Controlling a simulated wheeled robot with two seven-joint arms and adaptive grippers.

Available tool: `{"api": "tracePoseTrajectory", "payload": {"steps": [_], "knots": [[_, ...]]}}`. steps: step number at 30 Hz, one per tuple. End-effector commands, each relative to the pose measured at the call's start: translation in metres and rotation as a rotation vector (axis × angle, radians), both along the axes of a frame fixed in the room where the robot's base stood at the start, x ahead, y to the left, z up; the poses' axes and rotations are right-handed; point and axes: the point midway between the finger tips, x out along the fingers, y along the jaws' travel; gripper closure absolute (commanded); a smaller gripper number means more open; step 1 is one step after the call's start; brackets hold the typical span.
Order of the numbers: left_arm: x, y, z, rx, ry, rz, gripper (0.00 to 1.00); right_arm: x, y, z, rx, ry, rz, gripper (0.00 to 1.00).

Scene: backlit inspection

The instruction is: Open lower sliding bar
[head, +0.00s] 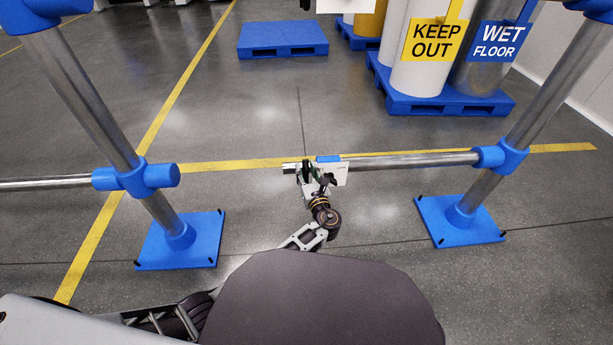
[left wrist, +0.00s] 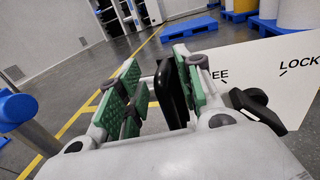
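The lower sliding bar (head: 410,161) is a silver tube running left from the right post's blue fitting (head: 490,157). Its free end (head: 288,168) stands apart from the left post's blue fitting (head: 160,176), with a wide gap between. A white plate (head: 333,172) with a blue top sits near that end; the left wrist view shows its lettering "LOCK" and a partly hidden "EE" (left wrist: 285,75). My left gripper (head: 308,172) is at the bar's end beside the plate. Its green-padded fingers (left wrist: 152,90) are apart, with a black upright piece (left wrist: 174,92) between them, nearer the right finger. My right gripper is out of view.
Blue post feet (head: 180,240) (head: 460,220) stand on the floor at both sides. Beyond the bar, a blue pallet (head: 445,98) carries drums with "KEEP OUT" and "WET FLOOR" signs. Another blue pallet (head: 282,38) is empty. The floor between is clear.

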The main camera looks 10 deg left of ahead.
Motion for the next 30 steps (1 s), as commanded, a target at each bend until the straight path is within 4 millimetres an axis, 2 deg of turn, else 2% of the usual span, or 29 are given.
{"api": "tracePoseTrajectory", "payload": {"steps": [15, 21, 30], "knots": [[0.0, 0.0, 0.059, -0.001, -0.003, 0.0, 0.65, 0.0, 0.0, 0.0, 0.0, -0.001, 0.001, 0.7], [0.0, 0.0, 0.069, 0.0, -0.001, 0.0, 0.65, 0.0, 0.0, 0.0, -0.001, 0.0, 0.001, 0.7], [0.0, 0.0, 0.07, 0.0, -0.001, 0.0, 0.65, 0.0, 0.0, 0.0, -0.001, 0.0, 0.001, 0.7]]}}
